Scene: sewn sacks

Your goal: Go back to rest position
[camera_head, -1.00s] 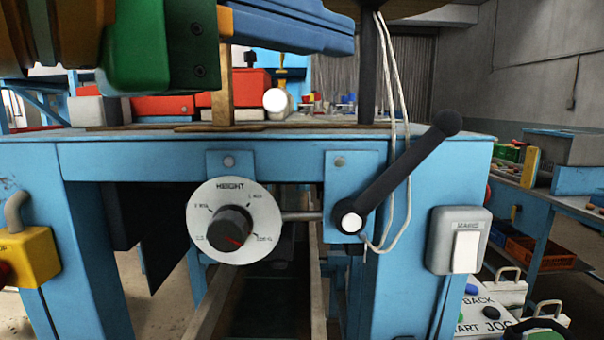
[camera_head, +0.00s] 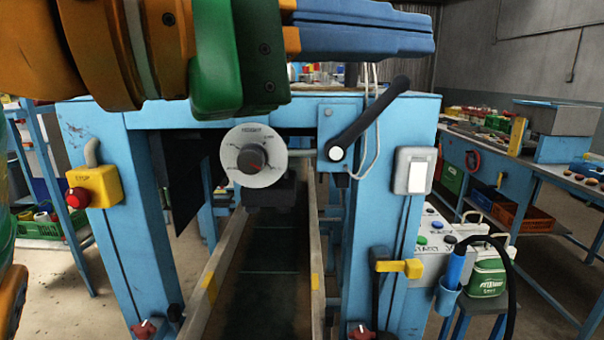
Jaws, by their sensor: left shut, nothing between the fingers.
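My left gripper (camera_head: 362,32) reaches in from the upper left, with an orange and green wrist and blue fingers. The fingers lie together and are shut, with nothing between them. It hangs in front of the top of the blue machine frame (camera_head: 118,190), above the round white height dial (camera_head: 254,156) and the black crank handle (camera_head: 372,118). It looks clear of both. The gripper hides much of the machine's top. My right gripper is not in view.
A yellow stop box (camera_head: 95,187) is on the machine's left post and a white switch (camera_head: 412,171) on its right. A conveyor bed (camera_head: 262,290) runs below. A control box, blue stool and green-labelled can (camera_head: 488,275) stand at right. Benches flank both sides.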

